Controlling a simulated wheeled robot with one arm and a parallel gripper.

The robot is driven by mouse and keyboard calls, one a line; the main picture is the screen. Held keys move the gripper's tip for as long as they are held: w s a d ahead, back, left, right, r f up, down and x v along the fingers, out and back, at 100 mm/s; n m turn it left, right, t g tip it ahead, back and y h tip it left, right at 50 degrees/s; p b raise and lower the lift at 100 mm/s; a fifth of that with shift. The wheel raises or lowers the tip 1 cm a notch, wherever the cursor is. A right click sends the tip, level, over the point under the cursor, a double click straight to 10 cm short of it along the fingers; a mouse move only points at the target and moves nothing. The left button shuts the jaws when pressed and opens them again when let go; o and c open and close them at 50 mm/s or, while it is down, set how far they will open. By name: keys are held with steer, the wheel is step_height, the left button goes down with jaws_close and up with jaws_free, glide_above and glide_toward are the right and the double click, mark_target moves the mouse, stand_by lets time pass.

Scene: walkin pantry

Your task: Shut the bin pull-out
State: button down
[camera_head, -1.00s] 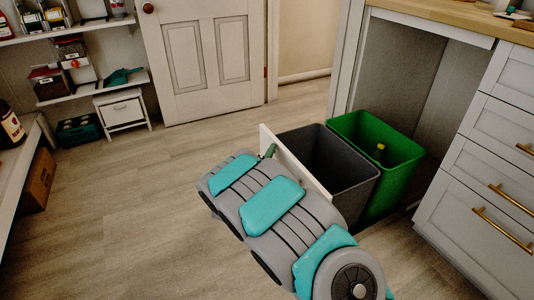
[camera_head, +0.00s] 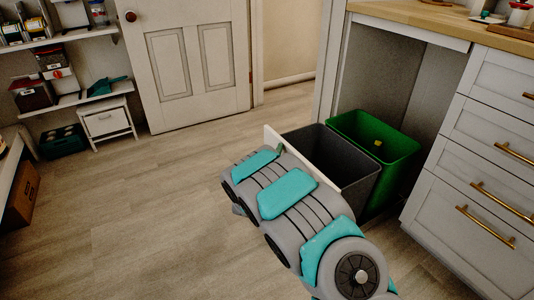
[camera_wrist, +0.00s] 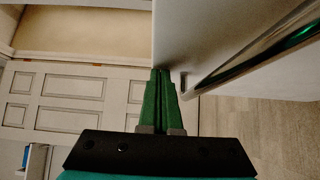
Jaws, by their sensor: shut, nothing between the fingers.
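The bin pull-out stands partly out of its cabinet. Its white front panel (camera_head: 318,160) faces my arm, with a grey bin (camera_head: 335,155) and a green bin (camera_head: 385,142) behind it. In the wrist view the panel (camera_wrist: 215,40) fills the upper right, with a shiny bar handle (camera_wrist: 262,52) across it. My gripper (camera_wrist: 160,72) is shut and empty, its green fingertips at the panel's edge, beside the handle. I cannot tell whether they touch. In the head view the gripper (camera_head: 281,149) shows small near the panel's far end, and my arm hides the panel's lower part.
A drawer cabinet (camera_head: 480,160) with brass handles stands right of the opening. A white door (camera_head: 190,65) is at the back. The floor (camera_head: 140,200) left of my arm is clear.

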steer(key=w+d+b, duration=0.1)
steer(key=w+d, duration=0.7)
steer(key=d, duration=0.3)
steer(key=w+d+b, duration=0.1)
steer(key=w+d, duration=0.7)
steer(key=d, duration=0.4)
steer(key=w+d+b, duration=0.2)
steer(key=w+d, duration=0.5)
steer(key=d, duration=0.5)
steer(key=shift+w+d, duration=0.15)
steer(key=shift+w, duration=0.25)
steer(key=shift+d, duration=0.15)
